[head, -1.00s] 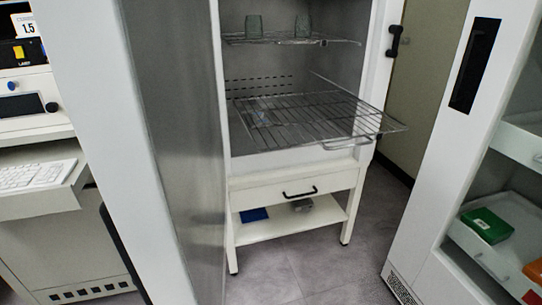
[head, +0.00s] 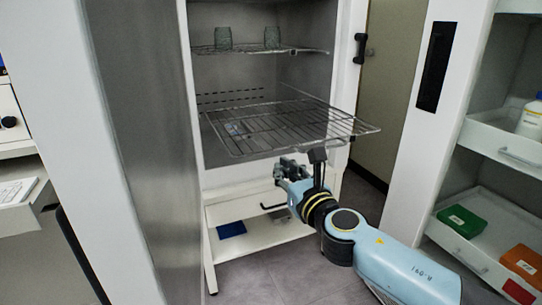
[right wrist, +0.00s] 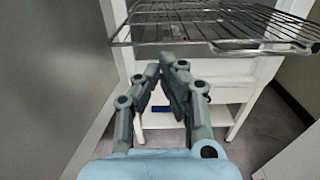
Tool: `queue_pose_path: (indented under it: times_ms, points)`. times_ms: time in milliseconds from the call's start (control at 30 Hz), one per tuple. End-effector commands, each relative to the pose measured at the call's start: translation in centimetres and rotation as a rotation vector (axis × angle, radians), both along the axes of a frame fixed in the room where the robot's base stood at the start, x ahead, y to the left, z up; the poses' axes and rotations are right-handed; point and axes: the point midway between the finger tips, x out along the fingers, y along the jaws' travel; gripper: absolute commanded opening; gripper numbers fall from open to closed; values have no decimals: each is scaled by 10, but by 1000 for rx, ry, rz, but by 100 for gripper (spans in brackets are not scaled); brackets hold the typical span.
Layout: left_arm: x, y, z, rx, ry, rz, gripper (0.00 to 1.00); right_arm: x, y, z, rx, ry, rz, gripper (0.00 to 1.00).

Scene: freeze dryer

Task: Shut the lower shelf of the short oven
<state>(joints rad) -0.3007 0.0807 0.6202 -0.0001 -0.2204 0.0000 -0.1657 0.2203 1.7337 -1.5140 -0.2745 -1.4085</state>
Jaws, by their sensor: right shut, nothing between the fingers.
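The short oven (head: 285,72) stands open on a white stand. Its lower shelf, a wire rack (head: 290,122), sticks out of the front, with its right front corner furthest out. The rack also shows at the top of the right wrist view (right wrist: 215,25). My right gripper (head: 283,170) is shut and empty, just below and in front of the rack's front edge. In the right wrist view its fingertips (right wrist: 168,65) meet below the rack, apart from it as far as I can tell. My left gripper is not in view.
The upper rack (head: 262,49) holds two glass beakers. The oven's open door (head: 140,120) stands on the left. A cabinet with shelves (head: 480,225) stands at right.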

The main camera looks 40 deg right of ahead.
Motion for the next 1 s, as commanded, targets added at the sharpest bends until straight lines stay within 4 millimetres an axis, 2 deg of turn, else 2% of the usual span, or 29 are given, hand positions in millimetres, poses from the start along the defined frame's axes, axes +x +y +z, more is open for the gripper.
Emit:
queue_pose_path:
  times_ms: [33, 200, 400, 1000]
  points:
    - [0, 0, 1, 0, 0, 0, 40, 12, -3, 2, -1, -3, -1, 0]
    - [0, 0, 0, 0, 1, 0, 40, 43, -10, 0, 1, -1, -1, 0]
    - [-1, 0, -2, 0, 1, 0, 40, 64, -16, -1, 2, 1, -1, 0]
    - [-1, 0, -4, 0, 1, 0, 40, 74, -18, -1, 3, 1, -1, 0]
